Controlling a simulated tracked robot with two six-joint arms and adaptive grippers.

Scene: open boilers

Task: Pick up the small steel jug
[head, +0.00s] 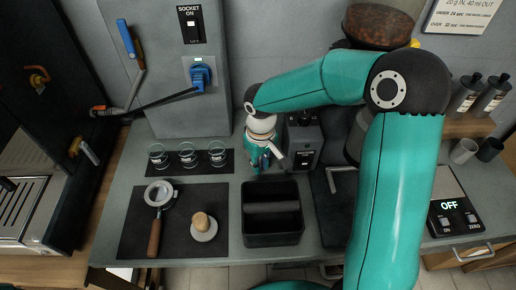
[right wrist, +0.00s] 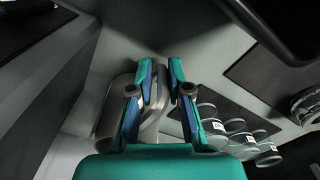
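My right gripper (head: 264,160) reaches down behind the black knock box, beside the grinder. In the right wrist view its two blue-padded fingers (right wrist: 160,75) stand apart. The small steel jug (right wrist: 109,117) is a grey rounded shape partly hidden behind the left finger. Its curved handle (right wrist: 156,105) shows between the two fingers; I cannot tell whether they touch it. In the head view a small grey part of what looks like the jug (head: 278,153) shows beside the gripper; the rest is hidden. My left gripper is not in view.
Three glasses (head: 188,155) stand on a dark mat left of the gripper. A portafilter (head: 158,195) and a wooden-handled tamper (head: 203,226) lie in front. The knock box (head: 272,238) is close in front. The grinder (head: 303,140) stands close on the right.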

